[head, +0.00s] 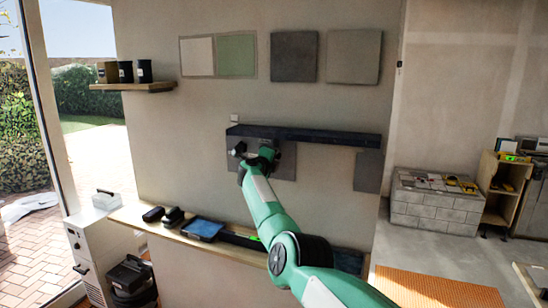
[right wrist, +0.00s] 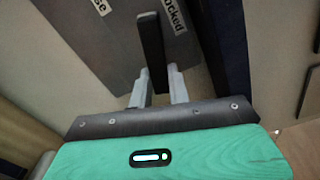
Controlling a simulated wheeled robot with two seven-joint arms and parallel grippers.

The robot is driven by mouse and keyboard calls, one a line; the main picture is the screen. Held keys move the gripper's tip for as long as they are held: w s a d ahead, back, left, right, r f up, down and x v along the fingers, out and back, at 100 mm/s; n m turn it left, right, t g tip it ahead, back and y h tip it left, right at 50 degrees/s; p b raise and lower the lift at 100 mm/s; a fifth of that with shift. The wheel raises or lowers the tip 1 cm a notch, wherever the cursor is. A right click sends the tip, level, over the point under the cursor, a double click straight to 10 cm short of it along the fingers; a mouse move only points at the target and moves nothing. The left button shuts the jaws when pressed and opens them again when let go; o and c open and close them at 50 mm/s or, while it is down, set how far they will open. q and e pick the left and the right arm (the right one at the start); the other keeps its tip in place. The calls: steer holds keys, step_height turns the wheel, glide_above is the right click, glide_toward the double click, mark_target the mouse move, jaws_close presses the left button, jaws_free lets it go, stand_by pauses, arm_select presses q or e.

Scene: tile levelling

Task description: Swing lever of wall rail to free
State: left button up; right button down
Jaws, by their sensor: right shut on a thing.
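The wall rail (head: 330,138) is a long dark bar fixed across the wall in the head view. It also shows as a dark strip on the right of the right wrist view (right wrist: 222,50). The lever (right wrist: 149,40) is a black bar over a grey plate. Its free end lies between two cut-off labels, one ending "se" (right wrist: 101,6) and one reading "ocked" (right wrist: 173,15). My right gripper (right wrist: 156,85) is shut on the lever's lower part. In the head view my right gripper (head: 244,155) is at the plate under the rail's left end, hiding the lever. My left gripper is out of view.
Another grey tile (head: 369,172) hangs under the rail's right end. A narrow ledge (head: 135,218) below carries dark items and a blue tray (head: 203,229). Sample tiles (head: 294,56) are on the wall above. A small shelf (head: 133,87) with dark cups is at upper left.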

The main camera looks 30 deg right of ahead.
steer(key=shift+r, duration=0.1)
steer(key=c, duration=1.3)
jaws_free()
steer(key=shift+a, duration=0.1)
steer(key=b+v, duration=0.3)
steer(key=v, duration=1)
steer(key=shift+s+a+b, duration=0.2)
steer(key=shift+a+b, duration=0.05)
steer(key=shift+b, duration=0.1)
